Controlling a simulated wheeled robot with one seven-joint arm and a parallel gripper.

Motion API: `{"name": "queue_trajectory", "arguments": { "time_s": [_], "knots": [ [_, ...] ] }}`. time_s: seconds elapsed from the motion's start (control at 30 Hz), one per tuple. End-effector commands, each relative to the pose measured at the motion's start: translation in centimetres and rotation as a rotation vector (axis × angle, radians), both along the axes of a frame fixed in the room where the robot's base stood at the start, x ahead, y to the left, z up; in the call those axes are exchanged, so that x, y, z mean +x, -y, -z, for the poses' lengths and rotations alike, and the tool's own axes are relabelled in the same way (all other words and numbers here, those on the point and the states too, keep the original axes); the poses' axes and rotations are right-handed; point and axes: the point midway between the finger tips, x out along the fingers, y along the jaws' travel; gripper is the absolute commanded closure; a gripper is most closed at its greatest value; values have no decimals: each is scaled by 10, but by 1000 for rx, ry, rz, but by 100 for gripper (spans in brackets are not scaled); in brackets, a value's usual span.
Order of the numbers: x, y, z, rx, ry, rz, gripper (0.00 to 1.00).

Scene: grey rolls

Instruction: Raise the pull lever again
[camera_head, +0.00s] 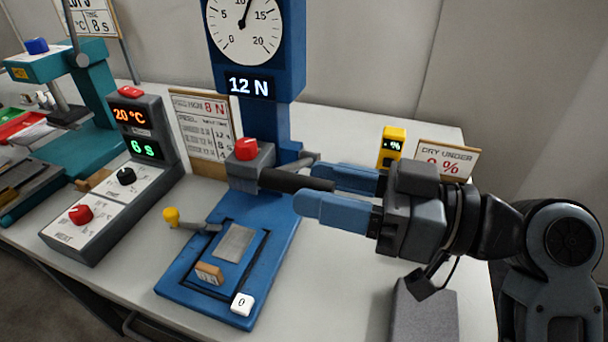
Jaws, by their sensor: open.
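A blue tester (253,125) with a round dial (244,28) and a display reading 12 N stands in the middle. A black lever handle (283,180) sticks out to the right from its grey block, below a red cap (246,149); it looks about level. My gripper (307,188) comes from the right with its two blue fingers apart. The handle's outer end lies between the fingertips in the picture; I cannot tell whether they touch it. A smaller lever with a yellow knob (171,216) is at the left of the blue base (190,290).
A grey plate (235,244), a tan block (209,273) and a white "0" button (242,304) are on the base. A control box (80,240) stands left, a teal press (95,100) farther left. A yellow meter (392,146) and sign stand behind my gripper; a grey block (423,310) is below.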

Motion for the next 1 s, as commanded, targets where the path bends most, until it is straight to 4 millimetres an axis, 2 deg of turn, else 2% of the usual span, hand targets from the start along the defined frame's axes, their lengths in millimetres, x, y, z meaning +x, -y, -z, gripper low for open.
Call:
{"name": "queue_trajectory", "arguments": {
  "time_s": [0.1,0.23,0.57,1.0],
  "knots": [
    [6,-16,-1,0,-1,-2,49],
    [9,-26,0,0,-1,-1,49],
    [11,-29,0,0,0,2,49],
    [11,-29,0,0,0,2,91]
  ]
}}
